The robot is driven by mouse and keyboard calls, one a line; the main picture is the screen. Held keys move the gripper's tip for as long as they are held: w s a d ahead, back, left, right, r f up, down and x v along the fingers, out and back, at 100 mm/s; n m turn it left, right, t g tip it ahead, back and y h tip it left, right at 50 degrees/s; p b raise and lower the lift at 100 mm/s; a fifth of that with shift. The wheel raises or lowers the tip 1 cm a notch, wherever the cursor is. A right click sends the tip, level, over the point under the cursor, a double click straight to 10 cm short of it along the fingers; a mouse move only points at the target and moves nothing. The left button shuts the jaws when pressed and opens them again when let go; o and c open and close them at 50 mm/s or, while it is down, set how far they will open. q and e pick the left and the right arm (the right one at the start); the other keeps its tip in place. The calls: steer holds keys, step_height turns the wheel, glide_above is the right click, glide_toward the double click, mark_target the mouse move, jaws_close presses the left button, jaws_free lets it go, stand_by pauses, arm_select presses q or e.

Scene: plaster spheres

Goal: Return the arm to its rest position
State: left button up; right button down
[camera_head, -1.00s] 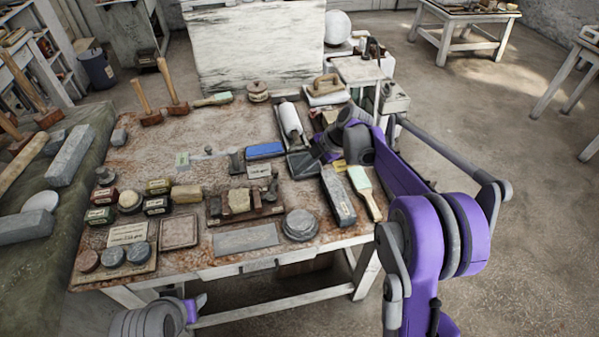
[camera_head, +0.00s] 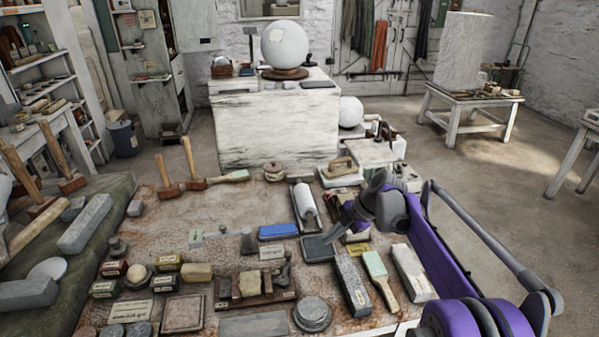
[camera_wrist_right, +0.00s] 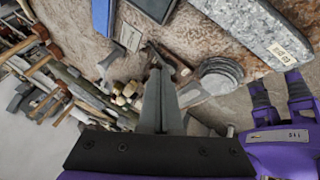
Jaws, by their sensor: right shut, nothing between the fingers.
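My right arm (camera_head: 440,255), purple and grey, reaches in from the lower right of the head view over the right side of the worktable. Its gripper (camera_head: 338,232) points down and left, above the dark square tray and near the blue block. In the right wrist view the two grey fingers (camera_wrist_right: 160,98) lie together, with nothing between them.
The worktable (camera_head: 240,215) is crowded with stone blocks, small boxes and mallets. A white roller (camera_head: 305,203), a blue block (camera_head: 278,231) and a green-ended brush (camera_head: 376,268) lie near the arm. A white sphere (camera_head: 285,45) stands on a plinth behind. Open floor (camera_head: 500,200) lies right.

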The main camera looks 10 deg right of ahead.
steer(key=s+a+r+m+t+h, duration=0.15)
steer(key=s+m+h, duration=0.25)
steer(key=s+m, duration=1.1)
steer(key=s+f+m+t+h, duration=0.1)
steer(key=s+f+m, duration=0.2)
steer(key=s, duration=0.5)
steer(key=s+d+f+m+t+h, duration=0.1)
steer(key=s+f+m, duration=0.3)
steer(key=s, duration=0.5)
steer(key=shift+s+d+m, duration=0.25)
steer(key=shift+m, duration=0.45)
